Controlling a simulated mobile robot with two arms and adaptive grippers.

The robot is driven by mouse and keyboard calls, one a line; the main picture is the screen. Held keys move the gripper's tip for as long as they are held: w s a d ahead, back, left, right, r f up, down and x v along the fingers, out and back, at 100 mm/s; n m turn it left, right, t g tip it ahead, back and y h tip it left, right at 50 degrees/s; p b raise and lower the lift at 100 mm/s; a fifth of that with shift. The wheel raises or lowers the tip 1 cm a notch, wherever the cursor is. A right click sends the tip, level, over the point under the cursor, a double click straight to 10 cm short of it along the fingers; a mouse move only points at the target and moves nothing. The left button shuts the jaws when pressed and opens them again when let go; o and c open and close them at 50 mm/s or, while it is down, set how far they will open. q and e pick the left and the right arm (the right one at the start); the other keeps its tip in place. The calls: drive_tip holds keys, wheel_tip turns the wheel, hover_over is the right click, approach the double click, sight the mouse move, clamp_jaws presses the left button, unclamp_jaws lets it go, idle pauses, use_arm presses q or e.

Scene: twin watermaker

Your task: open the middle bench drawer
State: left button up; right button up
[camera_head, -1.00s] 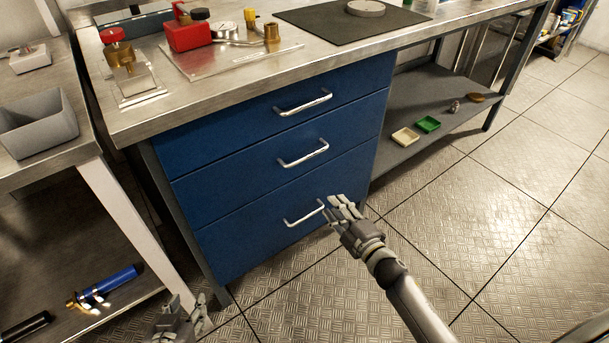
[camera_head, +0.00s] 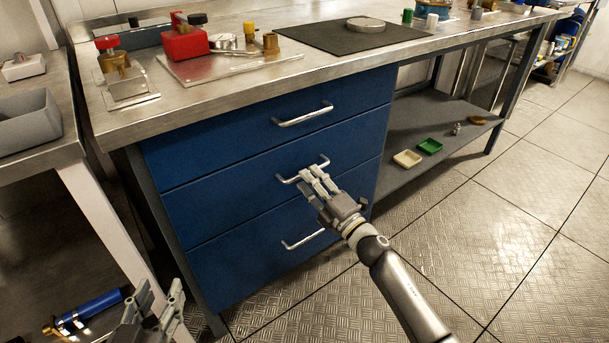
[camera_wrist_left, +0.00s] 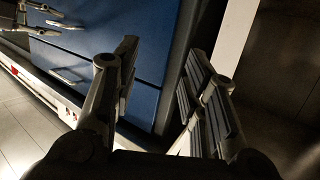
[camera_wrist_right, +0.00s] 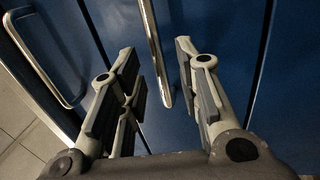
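The middle bench drawer (camera_head: 230,197) is a blue front in the bench cabinet, flush with the drawers above and below. Its silver bar handle (camera_head: 287,179) is partly covered by my right gripper (camera_head: 312,180). In the right wrist view a handle bar (camera_wrist_right: 156,55) reaches down into the gap between the fingers of my right gripper (camera_wrist_right: 158,88), which are open, with space on both sides. My left gripper (camera_head: 158,295) is low at the left, away from the drawers. In the left wrist view its fingers (camera_wrist_left: 158,75) are spread and empty.
The top drawer handle (camera_head: 303,115) is above and the bottom drawer handle (camera_head: 302,241) below. A side table (camera_head: 30,160) with a grey bin (camera_head: 28,120) stands at left. The bench top (camera_head: 200,95) overhangs the cabinet. Floor (camera_head: 500,235) at right is clear.

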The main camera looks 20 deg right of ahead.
use_arm(q)
drive_tip(key=shift+w+d+r+t+h, duration=0.2)
drive_tip(key=shift+r+t, duration=0.2)
drive_tip(key=shift+r, duration=0.2)
drive_tip(key=shift+w+d+r+t+h, duration=0.1)
drive_tip(key=shift+w+r+t, duration=0.05)
drive_tip(key=shift+r+t, duration=0.35)
use_arm(e)
drive_tip(key=shift+x, duration=1.65)
clamp_jaws()
